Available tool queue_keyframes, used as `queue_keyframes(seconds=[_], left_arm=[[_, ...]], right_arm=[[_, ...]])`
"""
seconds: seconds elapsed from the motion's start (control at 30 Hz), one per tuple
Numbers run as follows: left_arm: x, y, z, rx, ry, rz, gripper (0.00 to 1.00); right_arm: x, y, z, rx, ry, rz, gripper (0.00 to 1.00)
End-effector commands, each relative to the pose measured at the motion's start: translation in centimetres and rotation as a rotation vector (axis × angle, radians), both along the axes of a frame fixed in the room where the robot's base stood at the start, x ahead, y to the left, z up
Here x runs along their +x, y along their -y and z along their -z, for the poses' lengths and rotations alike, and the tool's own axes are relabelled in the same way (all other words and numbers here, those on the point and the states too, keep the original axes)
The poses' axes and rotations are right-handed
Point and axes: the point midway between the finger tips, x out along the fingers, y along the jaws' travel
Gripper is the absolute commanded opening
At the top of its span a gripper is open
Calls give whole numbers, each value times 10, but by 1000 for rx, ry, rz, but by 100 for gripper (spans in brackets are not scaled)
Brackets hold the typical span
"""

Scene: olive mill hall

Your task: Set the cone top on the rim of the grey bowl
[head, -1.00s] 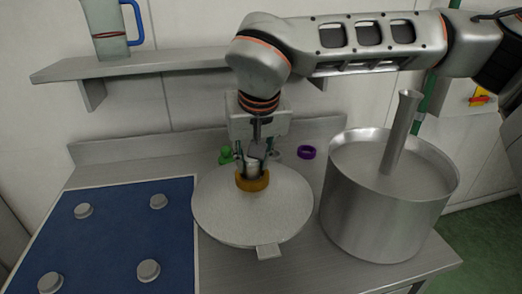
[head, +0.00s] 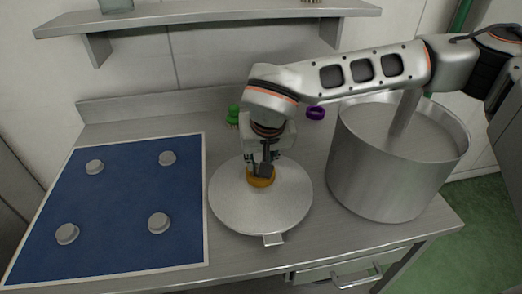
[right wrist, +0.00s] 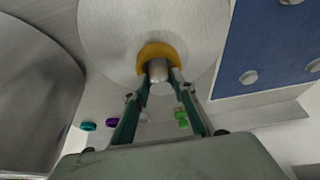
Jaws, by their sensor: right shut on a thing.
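The cone top is a wide, pale grey disc (head: 235,203) with a yellow-orange collar (head: 261,181) at its middle; it also shows in the right wrist view (right wrist: 105,40). My right gripper (head: 262,168) is above it. In the right wrist view, its fingers (right wrist: 158,78) are shut on the grey knob inside the collar. A small grey tab (head: 273,240) sticks out below the disc's front edge. It may belong to the grey bowl, otherwise hidden underneath; I cannot tell whether disc and rim touch. My left gripper is out of view.
A tall metal pot (head: 385,175) with an upright rod stands close on the right. A blue mat (head: 110,205) with several grey knobs lies left. A green object (head: 233,115) and purple ring (head: 316,113) are behind. A shelf (head: 210,18) crosses the wall.

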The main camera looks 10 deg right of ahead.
Motion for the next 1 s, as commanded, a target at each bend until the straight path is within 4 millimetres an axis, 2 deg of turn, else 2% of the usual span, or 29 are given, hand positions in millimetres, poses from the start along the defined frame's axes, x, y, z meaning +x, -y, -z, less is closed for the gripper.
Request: queue_keyframes(seconds=[0.1,0.5,0.53,0.6,1.0], left_arm=[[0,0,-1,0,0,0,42],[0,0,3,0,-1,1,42],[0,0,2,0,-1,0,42],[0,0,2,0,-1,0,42],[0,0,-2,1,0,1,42]], right_arm=[[1,-1,8,3,6,-1,0],[1,-1,12,3,7,-1,0],[0,0,14,0,1,-1,30],[0,0,14,0,1,-1,42],[0,0,9,0,1,0,42]])
